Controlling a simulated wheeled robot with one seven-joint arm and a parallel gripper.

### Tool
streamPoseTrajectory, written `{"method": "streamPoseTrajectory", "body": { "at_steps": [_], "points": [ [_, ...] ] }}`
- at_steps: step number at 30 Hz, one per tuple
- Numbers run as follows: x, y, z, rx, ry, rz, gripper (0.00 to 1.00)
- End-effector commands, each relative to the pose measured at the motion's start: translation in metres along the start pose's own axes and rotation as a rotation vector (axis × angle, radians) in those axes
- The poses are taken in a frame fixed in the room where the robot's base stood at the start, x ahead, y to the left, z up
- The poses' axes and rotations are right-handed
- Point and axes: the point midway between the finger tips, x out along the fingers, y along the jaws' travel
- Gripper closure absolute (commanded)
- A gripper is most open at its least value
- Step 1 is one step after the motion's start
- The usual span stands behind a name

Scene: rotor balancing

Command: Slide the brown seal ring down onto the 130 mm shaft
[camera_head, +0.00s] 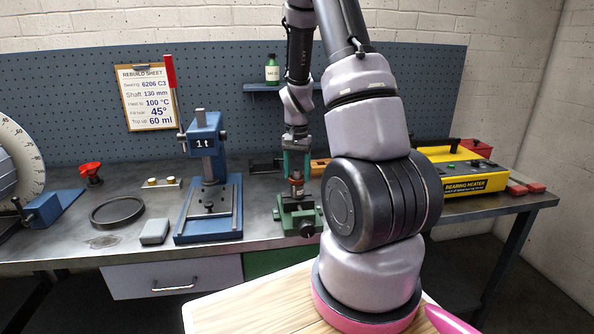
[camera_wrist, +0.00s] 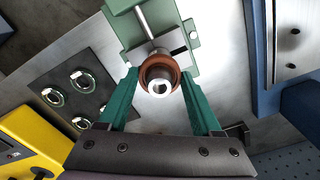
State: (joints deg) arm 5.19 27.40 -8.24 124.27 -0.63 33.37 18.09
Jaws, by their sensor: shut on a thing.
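The brown seal ring (camera_wrist: 144,71) is between the teal fingertips of my gripper (camera_wrist: 160,80) in the wrist view, and the gripper is shut on it. The steel shaft (camera_wrist: 160,86) shows its bored end inside the ring; the ring appears to be around it, near the top. The shaft stands upright in the green vise (camera_wrist: 188,32). In the head view my gripper (camera_head: 297,163) points down over the vise (camera_head: 290,211), with a small brown band between the fingers. How far down the shaft the ring sits cannot be told.
The blue press (camera_head: 208,190) stands left of the vise. The yellow bearing heater (camera_head: 476,181) is at the right. A dark plate with several shiny rings (camera_wrist: 62,118) lies beside the vise in the wrist view. A large dark ring (camera_head: 117,212) lies on the bench at left.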

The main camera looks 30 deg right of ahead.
Motion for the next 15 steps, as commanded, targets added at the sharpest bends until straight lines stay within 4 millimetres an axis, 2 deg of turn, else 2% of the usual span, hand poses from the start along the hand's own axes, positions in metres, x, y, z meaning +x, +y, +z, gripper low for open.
{"method": "streamPoseTrajectory", "body": {
  "at_steps": [15],
  "points": [
    [0.007,0.0001,0.0001,0.0,0.0,0.0,0.83]
  ]
}}
